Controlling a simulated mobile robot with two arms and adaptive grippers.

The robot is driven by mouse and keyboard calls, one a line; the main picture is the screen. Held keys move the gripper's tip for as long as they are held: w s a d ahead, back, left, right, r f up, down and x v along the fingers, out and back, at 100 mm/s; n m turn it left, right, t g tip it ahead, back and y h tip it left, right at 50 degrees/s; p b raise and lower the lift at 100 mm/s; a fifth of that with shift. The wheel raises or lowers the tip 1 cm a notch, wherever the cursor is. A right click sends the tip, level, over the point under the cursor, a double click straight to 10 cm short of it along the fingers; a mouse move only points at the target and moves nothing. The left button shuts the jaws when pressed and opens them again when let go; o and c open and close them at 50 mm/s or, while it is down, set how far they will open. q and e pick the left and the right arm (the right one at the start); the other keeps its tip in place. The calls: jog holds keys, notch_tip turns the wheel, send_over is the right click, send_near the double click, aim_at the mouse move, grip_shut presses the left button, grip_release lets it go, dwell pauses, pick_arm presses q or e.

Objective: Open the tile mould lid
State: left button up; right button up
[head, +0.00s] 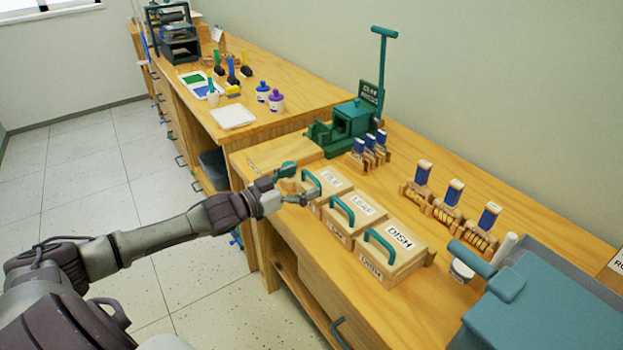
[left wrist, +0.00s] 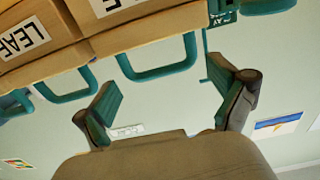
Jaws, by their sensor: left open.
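The tile mould (head: 333,178) is a pale wooden box on the bench, the farthest of a row of three. Its label is partly covered by my gripper in the head view. A teal U-shaped handle (head: 313,183) sits on its front side; it also shows in the left wrist view (left wrist: 158,74). The lid looks closed. My left gripper (head: 302,183) is open and empty at this handle. In the left wrist view its fingertips (left wrist: 162,82) are spread to either side of the handle bar; contact cannot be told. My right gripper is not in view.
The leaf mould (head: 352,213) and dish mould (head: 397,246) stand close beside it, with similar teal handles. A green press (head: 350,122) stands behind, near small blue-labelled wooden stands (head: 358,153). A teal machine (head: 545,305) fills the near right. The floor left of the bench is clear.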

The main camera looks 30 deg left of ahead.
aim_at(325, 178)
pick_arm(q)
jog(key=shift+x, duration=1.4)
